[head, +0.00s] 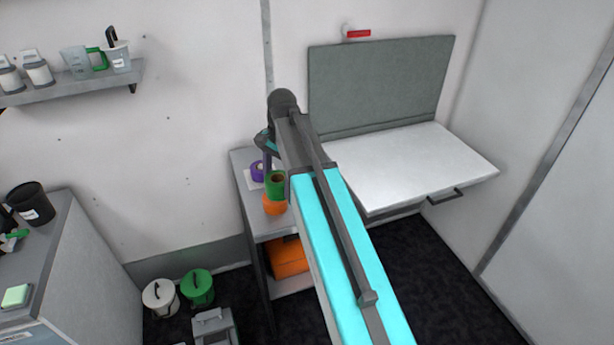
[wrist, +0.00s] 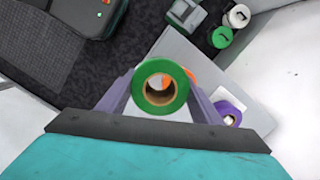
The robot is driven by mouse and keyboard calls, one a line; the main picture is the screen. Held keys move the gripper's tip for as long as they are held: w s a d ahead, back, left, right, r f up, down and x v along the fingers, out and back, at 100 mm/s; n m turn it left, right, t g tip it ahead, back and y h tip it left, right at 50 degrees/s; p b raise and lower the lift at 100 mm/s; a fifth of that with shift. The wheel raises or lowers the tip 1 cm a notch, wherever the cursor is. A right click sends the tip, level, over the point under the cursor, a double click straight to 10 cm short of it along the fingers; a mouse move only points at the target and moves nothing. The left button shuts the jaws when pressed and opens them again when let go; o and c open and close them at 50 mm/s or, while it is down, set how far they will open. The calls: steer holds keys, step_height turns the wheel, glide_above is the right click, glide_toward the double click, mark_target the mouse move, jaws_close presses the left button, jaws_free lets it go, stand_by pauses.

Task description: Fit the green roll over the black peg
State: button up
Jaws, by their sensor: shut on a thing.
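The green roll (wrist: 139,90) has a brown core and sits between the two purple-grey fingers of my gripper (wrist: 160,88), which is shut on it. In the wrist view its open bore faces the camera. In the head view the green roll (head: 275,184) is over the narrow grey side table (head: 244,165), partly beside my arm. I cannot make out the black peg in either view; my arm and the roll cover part of the table.
An orange roll (head: 274,205) and a purple roll (head: 257,172) are on the side table. A white fold-down worktop (head: 420,165) is to the right. An orange case (head: 289,258) sits on the lower shelf. White and green buckets (head: 198,287) stand on the floor.

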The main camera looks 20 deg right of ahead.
steer(key=a+f+n+b, duration=0.1)
steer(key=a+f+b, duration=0.1)
steer(key=f+b, duration=0.1)
steer(key=a+f+n+b, duration=0.1)
steer(key=a+f+b, duration=0.4)
steer(key=shift+s+a+f+n+b, duration=0.1)
steer(key=shift+s+f+n+b, duration=0.05)
steer(key=shift+f+n+b, duration=0.2)
steer(key=shift+f+b, duration=0.5)
steer(key=shift+s, duration=0.15)
